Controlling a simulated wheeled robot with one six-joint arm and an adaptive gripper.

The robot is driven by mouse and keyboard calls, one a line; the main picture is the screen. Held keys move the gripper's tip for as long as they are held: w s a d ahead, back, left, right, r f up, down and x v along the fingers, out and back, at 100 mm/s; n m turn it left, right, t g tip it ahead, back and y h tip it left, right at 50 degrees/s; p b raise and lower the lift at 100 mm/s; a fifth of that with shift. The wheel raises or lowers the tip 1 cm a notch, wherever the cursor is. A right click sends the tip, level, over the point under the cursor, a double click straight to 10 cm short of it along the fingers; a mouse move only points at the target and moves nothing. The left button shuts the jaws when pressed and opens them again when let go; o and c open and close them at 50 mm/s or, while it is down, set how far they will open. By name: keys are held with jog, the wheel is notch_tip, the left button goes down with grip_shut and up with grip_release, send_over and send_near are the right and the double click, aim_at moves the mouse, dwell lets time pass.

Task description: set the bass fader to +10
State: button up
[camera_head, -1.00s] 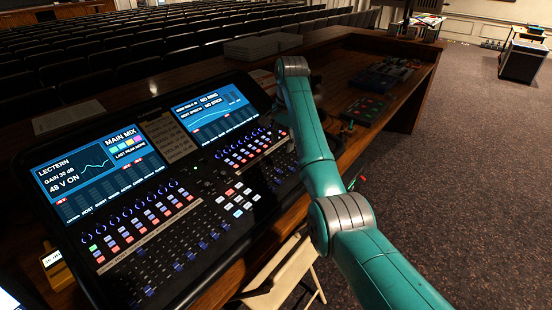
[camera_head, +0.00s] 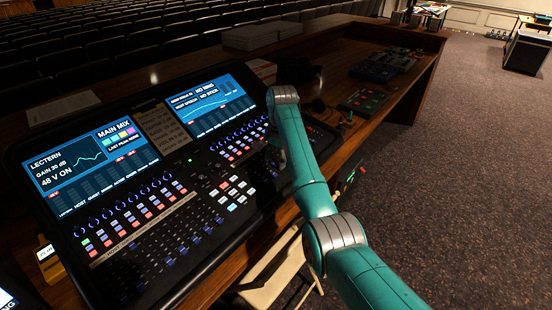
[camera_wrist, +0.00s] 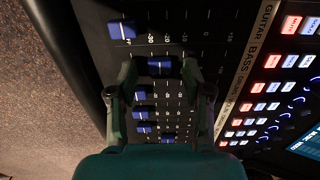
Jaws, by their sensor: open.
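In the wrist view my gripper (camera_wrist: 160,72) is open, with one finger on each side of a blue fader cap (camera_wrist: 161,65). That cap lies in line with the BASS label (camera_wrist: 249,62), so it appears to be the bass fader. It sits left of the middle of its slot, away from the label end. I cannot tell whether a finger touches the cap.
The guitar fader cap (camera_wrist: 122,29) sits farther left in the neighbouring row. Several other blue caps lie below, close to the fingers. Mute buttons (camera_wrist: 291,25) and knobs line the right. A yellow device (camera_head: 51,262) stands left of the desk; a chair (camera_head: 275,280) stands in front.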

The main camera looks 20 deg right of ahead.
aim_at(258, 155)
grip_shut()
jog(key=shift+w+a+r, duration=0.15)
jog(key=shift+w+a, duration=0.55)
jog(key=shift+w, duration=0.3)
jog(key=shift+w+a+r, duration=0.1)
jog(key=shift+w+a, duration=0.6)
jog(key=shift+w, duration=0.25)
jog(key=shift+w+a+r, duration=0.15)
jog(key=shift+w+a, duration=0.55)
jog(key=shift+w, duration=0.3)
grip_release()
notch_tip(258, 155, up, 12)
jog(key=shift+s+d, duration=0.3)
jog(key=shift+s, duration=0.15)
